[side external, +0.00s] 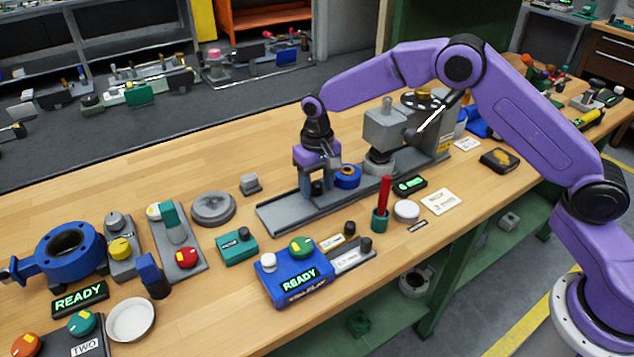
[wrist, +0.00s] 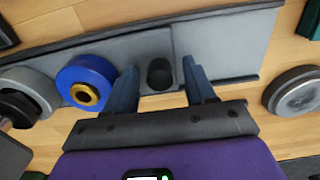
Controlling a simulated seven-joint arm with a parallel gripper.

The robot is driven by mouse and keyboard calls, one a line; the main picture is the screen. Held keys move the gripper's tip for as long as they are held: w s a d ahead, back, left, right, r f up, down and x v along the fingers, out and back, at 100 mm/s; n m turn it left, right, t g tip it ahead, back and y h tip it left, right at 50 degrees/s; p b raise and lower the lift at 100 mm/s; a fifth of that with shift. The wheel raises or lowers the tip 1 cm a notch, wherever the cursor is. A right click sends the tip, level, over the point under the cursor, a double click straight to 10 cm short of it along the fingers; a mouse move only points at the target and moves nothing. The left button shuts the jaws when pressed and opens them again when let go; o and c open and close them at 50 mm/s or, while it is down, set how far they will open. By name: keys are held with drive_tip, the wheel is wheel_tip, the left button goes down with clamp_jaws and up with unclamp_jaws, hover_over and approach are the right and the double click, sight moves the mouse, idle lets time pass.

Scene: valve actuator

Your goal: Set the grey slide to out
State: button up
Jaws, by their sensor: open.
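A grey slide plate (wrist: 110,52) with an upright dark round knob (wrist: 160,74) lies on a long grey base (wrist: 225,42). In the side view the long base (side external: 282,214) runs along the bench, and the dark knob (side external: 317,188) shows low between my fingers. My gripper (wrist: 159,64) is open, pointing down, with one blue-grey finger on each side of the knob. It shows over the base in the side view (side external: 316,184). I cannot tell whether either finger touches the knob. A blue ring with a brass centre (wrist: 86,84) is left of my fingers.
A grey valve body (side external: 387,130) stands at the far end of the base. A red-handled tool (side external: 384,195) stands upright in front. A round grey disc (side external: 213,207) and small block (side external: 250,184) sit to the left. A blue READY box (side external: 294,278) is nearer the front.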

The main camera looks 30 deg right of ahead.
drive_tip(key=shift+c, duration=0.4)
clamp_jaws()
drive_tip(key=a, duration=1)
drive_tip(key=shift+a, duration=0.3)
drive_tip(key=shift+o, duration=0.4)
unclamp_jaws()
drive_tip(key=shift+a, duration=0.15)
drive_tip(key=shift+d, duration=0.2)
drive_tip(key=shift+r, duration=0.1)
